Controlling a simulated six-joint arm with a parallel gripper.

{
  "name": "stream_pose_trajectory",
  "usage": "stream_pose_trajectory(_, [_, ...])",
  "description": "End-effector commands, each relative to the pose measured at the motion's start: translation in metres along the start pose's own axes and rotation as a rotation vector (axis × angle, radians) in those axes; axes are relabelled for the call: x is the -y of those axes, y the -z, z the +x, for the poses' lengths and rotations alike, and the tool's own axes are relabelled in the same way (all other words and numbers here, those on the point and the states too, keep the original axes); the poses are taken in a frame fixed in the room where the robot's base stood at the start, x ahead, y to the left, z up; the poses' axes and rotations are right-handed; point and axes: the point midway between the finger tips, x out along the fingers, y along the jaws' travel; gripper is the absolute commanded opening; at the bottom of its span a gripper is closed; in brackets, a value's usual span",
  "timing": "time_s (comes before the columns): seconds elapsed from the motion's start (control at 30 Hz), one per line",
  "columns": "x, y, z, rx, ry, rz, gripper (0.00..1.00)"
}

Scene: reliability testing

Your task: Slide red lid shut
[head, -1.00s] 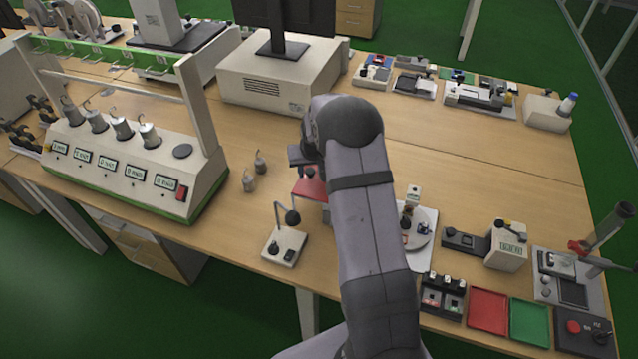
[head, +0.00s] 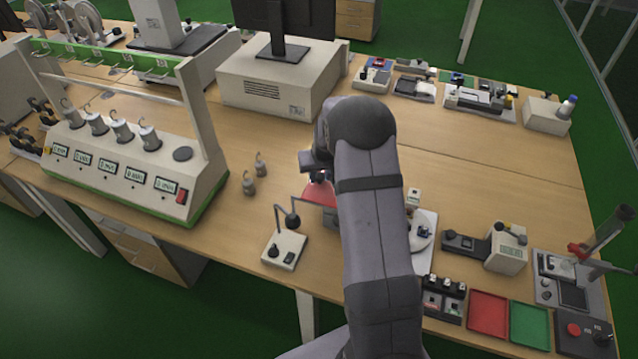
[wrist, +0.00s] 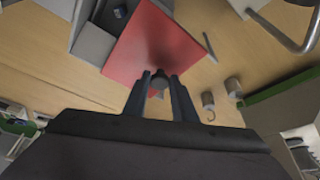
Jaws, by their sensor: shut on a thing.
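The red lid (head: 318,197) shows in the head view just left of my arm, which hides part of it. In the wrist view the red lid (wrist: 150,45) is a flat red panel ahead of my fingers, with a small dark knob (wrist: 160,78) standing on it. My gripper (wrist: 160,84) has its two fingers on either side of this knob, shut on it. In the head view my gripper (head: 317,178) is over the lid. Whatever lies under the lid is mostly hidden; a grey edge (wrist: 93,43) shows beside it in the wrist view.
A small lamp on a white base (head: 284,249) stands close in front of the lid. A white round-plate device (head: 424,238) is right of my arm. The table behind the lid is fairly clear.

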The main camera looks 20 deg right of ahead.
Motion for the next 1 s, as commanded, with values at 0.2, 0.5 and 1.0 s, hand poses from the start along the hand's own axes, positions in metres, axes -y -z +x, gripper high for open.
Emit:
stream_pose_trajectory(0.2, [-0.016,-0.009,-0.003,0.001,-0.001,0.002,0.14])
stream_pose_trajectory(0.5, [-0.037,-0.02,-0.007,0.0,-0.001,0.002,0.14])
stream_pose_trajectory(1.0, [-0.059,-0.031,-0.013,0.0,-0.001,0.0,0.14])
